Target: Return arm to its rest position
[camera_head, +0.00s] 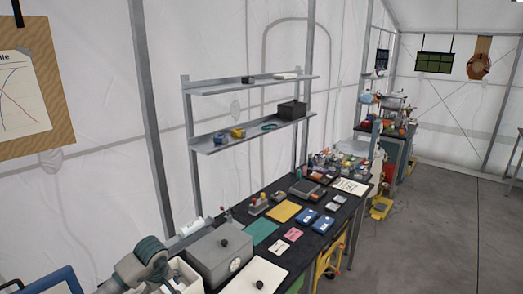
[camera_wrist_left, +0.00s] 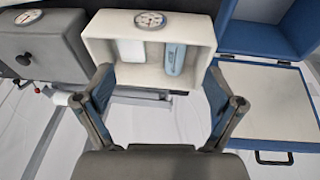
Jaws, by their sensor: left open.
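My left gripper (camera_wrist_left: 163,88) is open in the left wrist view, with its two fingers spread and nothing between them. Beyond the fingers is an open white box (camera_wrist_left: 207,28) with a round gauge, holding a white item (camera_wrist_left: 131,50) and a blue-grey item (camera_wrist_left: 175,60). In the head view my left arm shows at the bottom left, over the near end of the bench; its fingers cannot be made out there. My right gripper is in neither view.
A grey box with a gauge (camera_head: 222,258) stands beside my arm on the dark bench (camera_head: 275,262). A white panel with a black knob (camera_head: 255,279) lies close by. An open blue case (camera_wrist_left: 262,100) is right of the white box. Metal shelves (camera_head: 250,86) rise behind. Floor at right (camera_head: 430,240) is clear.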

